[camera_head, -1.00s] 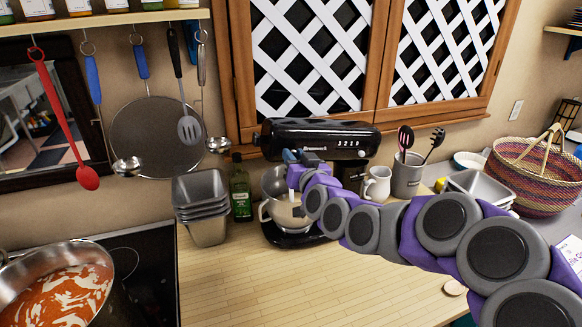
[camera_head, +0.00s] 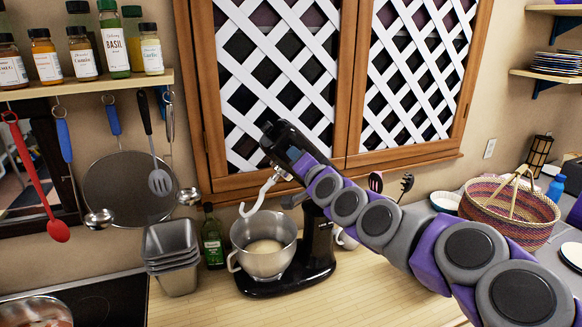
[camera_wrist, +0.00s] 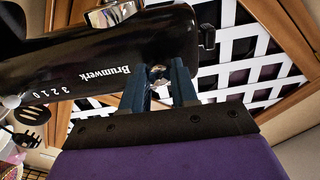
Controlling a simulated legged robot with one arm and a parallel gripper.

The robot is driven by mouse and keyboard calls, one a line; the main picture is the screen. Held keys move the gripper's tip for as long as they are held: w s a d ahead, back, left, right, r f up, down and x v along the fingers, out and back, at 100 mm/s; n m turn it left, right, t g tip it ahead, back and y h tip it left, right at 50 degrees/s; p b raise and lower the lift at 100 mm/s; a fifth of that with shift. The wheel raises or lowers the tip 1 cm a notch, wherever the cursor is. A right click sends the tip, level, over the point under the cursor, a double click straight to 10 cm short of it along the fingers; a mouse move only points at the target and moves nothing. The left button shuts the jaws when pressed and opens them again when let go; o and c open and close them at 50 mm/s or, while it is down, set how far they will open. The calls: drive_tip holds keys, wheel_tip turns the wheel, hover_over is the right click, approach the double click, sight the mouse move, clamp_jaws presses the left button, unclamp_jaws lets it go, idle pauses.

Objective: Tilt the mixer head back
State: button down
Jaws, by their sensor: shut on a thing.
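The black mixer head (camera_head: 284,141) is tilted steeply up and back in the head view, with its pale dough hook (camera_head: 258,196) raised clear of the bowl. The steel mixing bowl (camera_head: 262,262), with pale contents, sits on the black mixer base (camera_head: 310,272). In the wrist view, my gripper (camera_wrist: 163,72) has its two blue-grey fingers at the mixer head (camera_wrist: 95,68), shut around a small shiny metal part on it. In the head view my arm covers part of the head and the stand.
Wooden lattice cabinet doors (camera_head: 270,70) are close behind the raised head. Stacked metal pans (camera_head: 172,255) and a green bottle (camera_head: 212,238) stand left of the mixer. A woven basket (camera_head: 510,215) is at right. The front counter (camera_head: 220,305) is clear.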

drive_tip(key=shift+w+d, duration=0.15)
drive_tip(key=shift+d, duration=0.15)
drive_tip(key=c, duration=0.9)
unclamp_jaws()
drive_tip(key=shift+a, duration=0.1)
drive_tip(key=v, duration=1.7)
drive_tip(key=shift+f, duration=0.1)
